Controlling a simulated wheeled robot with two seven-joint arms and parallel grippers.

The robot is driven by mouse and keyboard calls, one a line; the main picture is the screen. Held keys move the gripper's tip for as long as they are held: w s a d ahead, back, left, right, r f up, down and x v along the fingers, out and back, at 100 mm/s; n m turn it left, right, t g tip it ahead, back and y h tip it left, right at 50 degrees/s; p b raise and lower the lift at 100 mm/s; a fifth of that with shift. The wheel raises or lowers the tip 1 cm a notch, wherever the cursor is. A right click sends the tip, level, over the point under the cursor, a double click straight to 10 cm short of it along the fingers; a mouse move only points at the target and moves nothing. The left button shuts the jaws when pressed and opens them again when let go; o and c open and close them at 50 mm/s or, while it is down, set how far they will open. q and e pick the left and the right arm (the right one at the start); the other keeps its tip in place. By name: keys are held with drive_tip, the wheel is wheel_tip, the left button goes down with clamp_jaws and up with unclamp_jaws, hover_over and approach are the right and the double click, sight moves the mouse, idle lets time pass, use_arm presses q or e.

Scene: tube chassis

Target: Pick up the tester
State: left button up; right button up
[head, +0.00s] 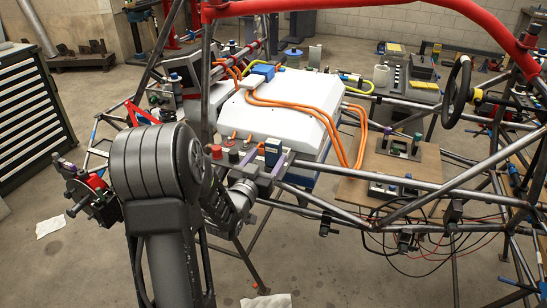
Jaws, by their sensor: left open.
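A small dark blue box (272,152), which looks like the tester, stands upright at the near edge of the white battery case on the tube chassis. My left arm comes up from the bottom left and bends right toward it. My left gripper (266,172) is open, right at the tester's near side. Its fingers are small and partly hidden, so I cannot tell whether they touch the tester. My right gripper is not in view.
The white battery case (290,105) carries orange cables (335,130) and a blue connector (263,71). Red and black knobs (216,152) stand left of the tester. Chassis tubes (370,190) cross in front. A wooden board (385,165) with switches lies to the right.

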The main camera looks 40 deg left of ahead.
sight(271, 151)
use_arm(q)
drive_tip(key=shift+w, duration=0.15)
drive_tip(key=shift+w+a, duration=0.1)
drive_tip(key=shift+w, duration=0.2)
drive_tip(key=p+x, duration=0.2)
drive_tip(key=x, duration=0.2)
drive_tip(key=shift+w+a, duration=0.15)
drive_tip(key=shift+w, duration=0.05)
drive_tip(key=shift+c, duration=0.2)
clamp_jaws()
idle(0.7)
